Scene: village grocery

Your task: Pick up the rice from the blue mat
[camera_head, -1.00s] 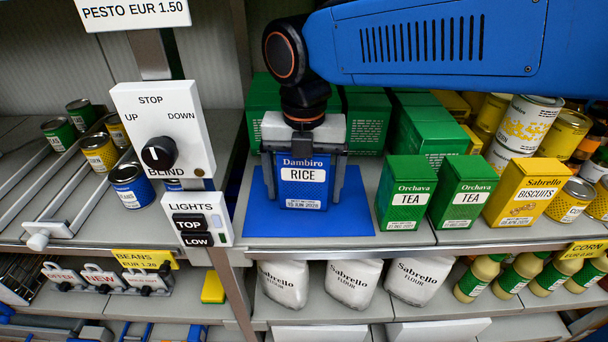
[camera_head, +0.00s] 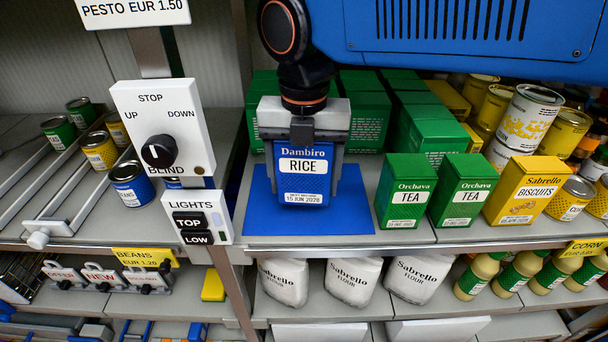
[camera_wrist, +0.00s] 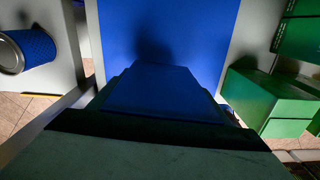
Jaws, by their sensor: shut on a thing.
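The rice (camera_head: 304,176) is a blue box labelled Dambiro RICE, upright in the head view. My gripper (camera_head: 301,160) is shut on it, with one finger on each side. The blue mat (camera_head: 343,213) lies on the shelf beneath, and the box appears raised a little above it. In the wrist view the top of the rice box (camera_wrist: 160,92) fills the middle, with the blue mat (camera_wrist: 120,35) beyond it and a dark shadow on the mat. The underside of the box is hidden.
Two green tea boxes (camera_head: 404,190) and a yellow biscuits box (camera_head: 523,190) stand right of the mat. Green boxes (camera_head: 362,110) are stacked behind. A white control panel (camera_head: 163,130) and a lights panel (camera_head: 195,218) stand left. Flour bags (camera_head: 351,282) sit on the shelf below.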

